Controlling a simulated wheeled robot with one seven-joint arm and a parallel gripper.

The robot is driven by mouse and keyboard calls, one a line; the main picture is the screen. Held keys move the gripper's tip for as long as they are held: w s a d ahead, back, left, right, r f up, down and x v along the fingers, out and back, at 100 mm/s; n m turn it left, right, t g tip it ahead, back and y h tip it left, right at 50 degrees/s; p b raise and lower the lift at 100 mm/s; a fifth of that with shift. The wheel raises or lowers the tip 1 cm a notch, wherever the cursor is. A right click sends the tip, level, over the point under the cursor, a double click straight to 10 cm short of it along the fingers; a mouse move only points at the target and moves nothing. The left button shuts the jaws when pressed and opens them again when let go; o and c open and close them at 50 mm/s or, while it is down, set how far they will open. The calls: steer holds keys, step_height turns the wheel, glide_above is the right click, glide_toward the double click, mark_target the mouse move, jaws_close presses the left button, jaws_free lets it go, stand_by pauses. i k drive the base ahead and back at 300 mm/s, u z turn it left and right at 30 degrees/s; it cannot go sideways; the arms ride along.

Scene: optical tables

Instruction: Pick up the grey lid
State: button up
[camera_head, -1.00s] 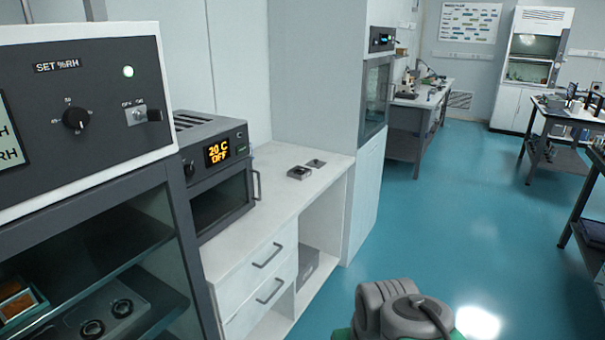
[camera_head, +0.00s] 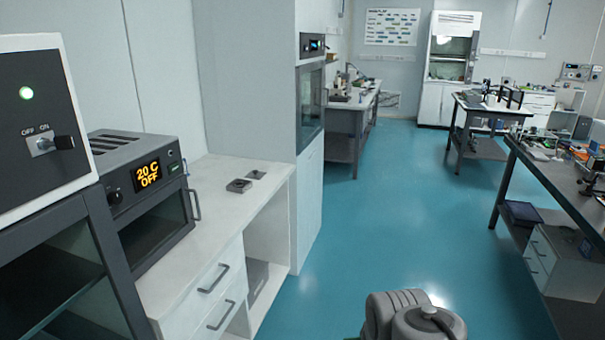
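Two small grey things lie on the white counter (camera_head: 225,225) at left of centre. The nearer one is a low, dark grey box-like piece (camera_head: 239,186). Just behind it and to the right, apart from it, lies a thin flat grey piece (camera_head: 256,174), which looks like the grey lid; both are small in the view, so I cannot be sure. Part of my arm shows at the bottom edge, well away from the counter. My gripper is not in view.
An oven (camera_head: 142,190) reading "20 C OFF" stands left of the grey pieces. A tall cabinet (camera_head: 310,150) rises beyond them. The blue floor (camera_head: 400,220) is open ahead. A cluttered dark table (camera_head: 545,175) stands at the right.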

mark_target(256, 175)
steer(key=z, duration=0.25)
steer(key=i, duration=3.7)
steer(key=u, duration=4)
